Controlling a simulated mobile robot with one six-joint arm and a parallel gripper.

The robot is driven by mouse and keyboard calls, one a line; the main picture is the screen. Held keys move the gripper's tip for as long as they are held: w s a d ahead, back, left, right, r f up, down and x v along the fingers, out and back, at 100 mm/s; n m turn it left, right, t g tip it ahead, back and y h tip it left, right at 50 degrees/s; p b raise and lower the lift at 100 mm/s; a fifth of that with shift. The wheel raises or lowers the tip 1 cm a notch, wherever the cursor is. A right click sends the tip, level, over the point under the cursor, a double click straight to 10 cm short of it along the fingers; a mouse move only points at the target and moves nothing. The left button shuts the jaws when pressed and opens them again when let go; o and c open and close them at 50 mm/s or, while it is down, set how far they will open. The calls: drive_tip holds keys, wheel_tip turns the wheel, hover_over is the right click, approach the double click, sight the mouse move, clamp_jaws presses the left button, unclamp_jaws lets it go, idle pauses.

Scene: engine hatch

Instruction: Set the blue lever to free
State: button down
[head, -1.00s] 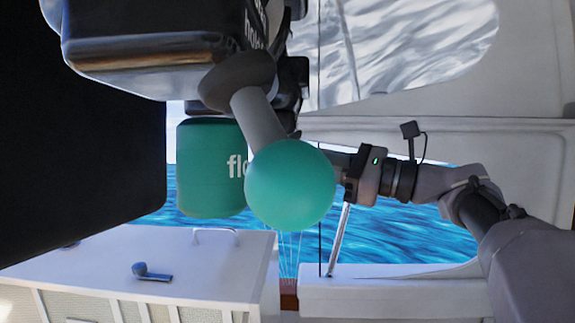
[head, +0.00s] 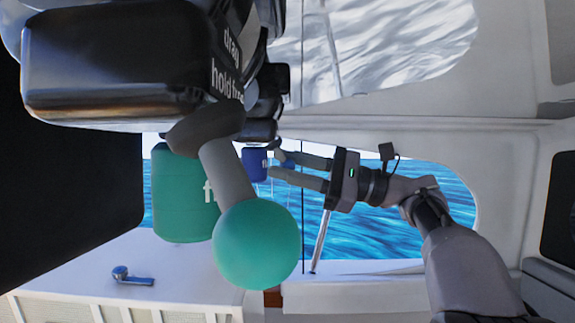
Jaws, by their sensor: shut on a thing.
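The blue lever's end (head: 289,164) shows as a small blue patch between the fingers of my gripper (head: 276,166). The gripper reaches in from the right and is shut on it. The rest of this lever is mostly hidden by the fingers and dark hardware. A blue cylinder (head: 254,165) with partly hidden lettering is just left of the fingertips. The words "drag", "hold" and a partly hidden third word are on a dark drum (head: 228,70) at upper left. Which setting the blue lever points to cannot be told.
A nearer lever with a green ball (head: 256,245) hangs in front, lower left of my gripper. A green cylinder (head: 180,200) stands behind it. A large black housing (head: 120,60) fills the upper left. A blue-grey handle (head: 133,277) lies on the white hatch top (head: 190,275).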

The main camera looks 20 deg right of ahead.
drive_tip(key=shift+r, duration=0.1)
drive_tip(key=c, duration=1.1)
unclamp_jaws()
drive_tip(key=shift+c, duration=0.2)
drive_tip(key=shift+s+d, duration=0.1)
drive_tip(key=b+v, duration=0.2)
drive_tip(key=v, duration=1.5)
